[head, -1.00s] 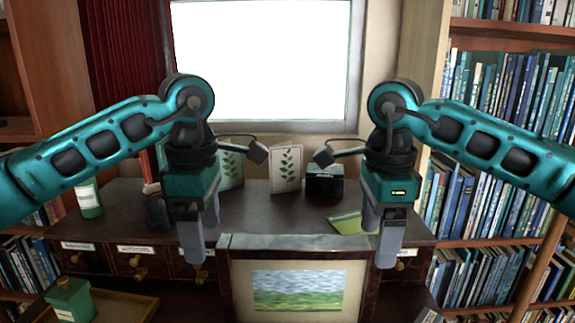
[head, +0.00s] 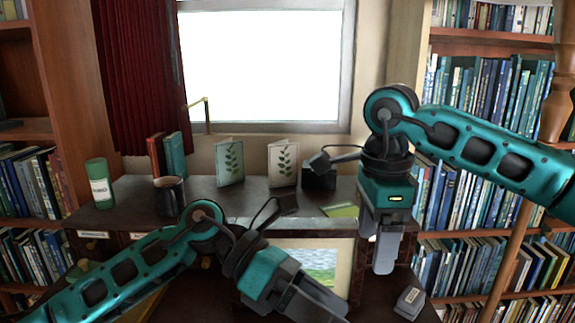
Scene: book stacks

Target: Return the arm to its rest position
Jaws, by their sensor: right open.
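My left arm comes in low from the left. Its gripper (head: 318,308) hangs at bottom centre, tilted down to the right in front of the framed landscape picture (head: 318,262). I see its fingers from the side and cannot tell whether they are apart. My right gripper (head: 382,262) points straight down right of the picture, in front of the desk's right end. It is open, and I see nothing between its fingers. The left gripper and forearm hide part of the picture and of the desk front.
The desk (head: 120,215) bears a green canister (head: 99,183), a dark mug (head: 168,195), upright books (head: 174,156), two leaf-print cards (head: 283,163) and a black box (head: 319,177). A small grey block (head: 410,302) lies at lower right. Bookshelves (head: 490,90) flank the desk.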

